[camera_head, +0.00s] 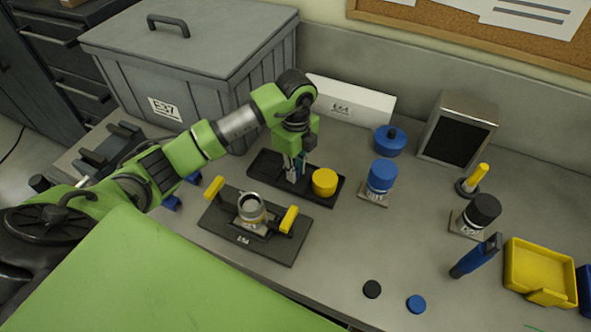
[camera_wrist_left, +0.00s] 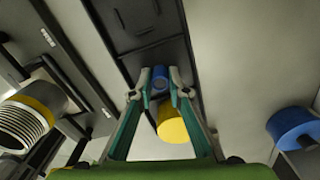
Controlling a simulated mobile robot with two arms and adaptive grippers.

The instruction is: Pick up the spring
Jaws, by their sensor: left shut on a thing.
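My left gripper (camera_head: 295,177) points down over the long black tray (camera_head: 262,163). In the left wrist view its fingertips (camera_wrist_left: 160,88) are closed around a small blue round piece, which I take to be the spring (camera_wrist_left: 160,78). Its coils are too small to make out. In the head view the fingers mostly hide it. It is at or just above the tray; I cannot tell if it still touches. A yellow cylinder (camera_head: 324,181) stands on the tray just right of the gripper, and shows close by in the left wrist view (camera_wrist_left: 172,126). My right gripper is not in view.
A black fixture plate (camera_head: 285,250) with yellow clamps and a metal ring part (camera_head: 251,208) lies in front of the tray. A blue-capped jar (camera_head: 382,176) stands to the right. A big grey bin (camera_head: 200,85) is behind my arm. The bench's right middle is mostly clear.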

